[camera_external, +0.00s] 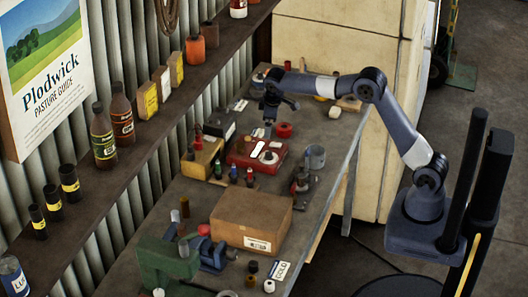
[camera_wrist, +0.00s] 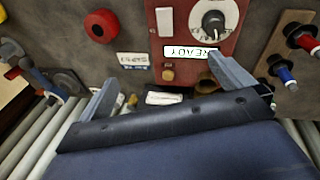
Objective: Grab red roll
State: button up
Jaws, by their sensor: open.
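The red roll (camera_external: 284,130) lies on the bench just right of the red box in the external view. In the wrist view the red roll (camera_wrist: 101,25) sits at the upper left, with a dark centre. My gripper (camera_external: 268,128) hangs over the bench to the left of the roll, near the red box's back edge. In the wrist view my gripper (camera_wrist: 165,80) has its two fingers spread wide, with nothing held between them. The roll is outside the fingers, beyond the left one.
The red box (camera_external: 242,153) carries a white disc; its READY label (camera_wrist: 190,52) shows in the wrist view. Small red and blue bottles (camera_wrist: 284,72) stand at right in the wrist view. A cardboard box (camera_external: 252,221) lies nearer.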

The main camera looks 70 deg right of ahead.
jog(key=shift+c, duration=0.3)
jog(key=c, duration=0.4)
